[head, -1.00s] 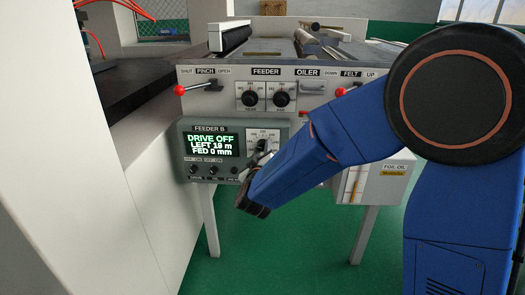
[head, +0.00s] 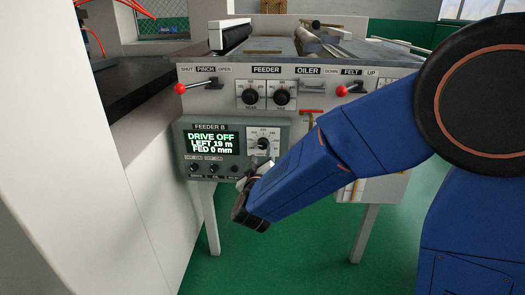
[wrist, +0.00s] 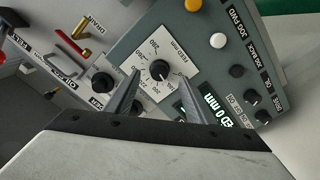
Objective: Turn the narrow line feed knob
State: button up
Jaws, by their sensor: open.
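The FEEDER B panel (head: 184,150) is a grey-green box with a lit display reading DRIVE OFF, LEFT 19 m, FED 0 mm. Its black feed knob (head: 263,143) sits on a white dial plate right of the display. In the wrist view the knob (wrist: 159,71) has a scale marked FEED mm. My gripper (wrist: 160,75) is open and empty, with one finger on each side of the knob in that view. In the head view my gripper (head: 246,178) is just below the dial, and the knob is clear of it. I see no contact.
Two more black knobs, left (head: 250,97) and right (head: 281,97), sit under the FEEDER label above. Red-balled PINCH (head: 180,89) and FELT (head: 342,91) levers flank them. Small switches and knobs (head: 213,168) line the panel's bottom. A white wall (head: 130,190) stands left.

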jog(key=s, duration=1.2)
jog(key=shift+s+a, duration=0.2)
